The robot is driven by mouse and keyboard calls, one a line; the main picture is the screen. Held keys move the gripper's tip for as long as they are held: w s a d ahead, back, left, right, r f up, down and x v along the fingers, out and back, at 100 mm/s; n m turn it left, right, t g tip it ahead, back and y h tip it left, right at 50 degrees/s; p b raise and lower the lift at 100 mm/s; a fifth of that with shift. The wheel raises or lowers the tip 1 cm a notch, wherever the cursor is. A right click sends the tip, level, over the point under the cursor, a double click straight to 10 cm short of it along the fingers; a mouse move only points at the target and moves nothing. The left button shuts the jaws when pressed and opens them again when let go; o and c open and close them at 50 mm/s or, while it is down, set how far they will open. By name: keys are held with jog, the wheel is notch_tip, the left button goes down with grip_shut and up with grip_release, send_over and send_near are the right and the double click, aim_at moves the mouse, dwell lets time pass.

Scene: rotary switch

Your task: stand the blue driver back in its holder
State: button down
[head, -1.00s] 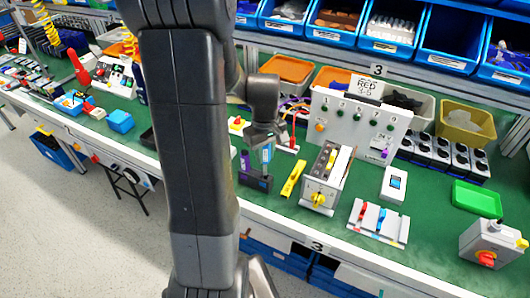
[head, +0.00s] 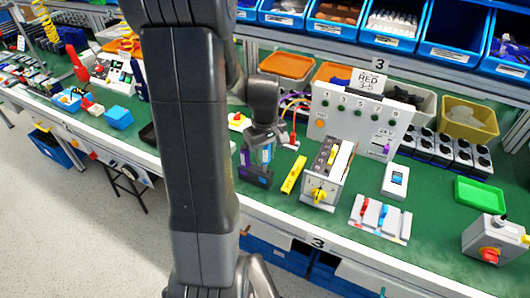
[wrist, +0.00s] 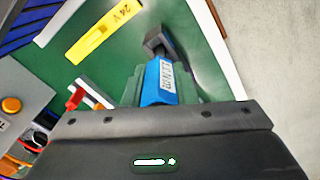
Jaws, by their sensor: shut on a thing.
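My gripper (head: 265,144) is shut on the blue driver (head: 265,156), which points down at the dark holder (head: 256,178) on the green bench. In the wrist view, the blue driver (wrist: 158,82), with a white label, lies between my fingers, and part of the dark holder (wrist: 156,40) shows just beyond it. A purple driver (head: 245,157) stands in the holder, left of the blue one. The blue driver's lower end is hidden, so I cannot tell whether it is inside the holder or just above it.
A yellow block (head: 294,175) marked 24V lies right of the holder, and a grey switch unit (head: 324,178) stands beyond it. A white panel (head: 358,120) stands behind. The bench's front edge (head: 290,228) is close to the holder.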

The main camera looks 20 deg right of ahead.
aim_at(265, 174)
jog(key=shift+f+b, duration=1.8)
jog(key=shift+f, duration=0.7)
jog(key=c, duration=1.1)
grip_release()
jog(key=shift+r, duration=0.2)
notch_tip(265, 174, up, 14)
jog(key=shift+f+p, duration=0.2)
jog(key=shift+p, duration=0.2)
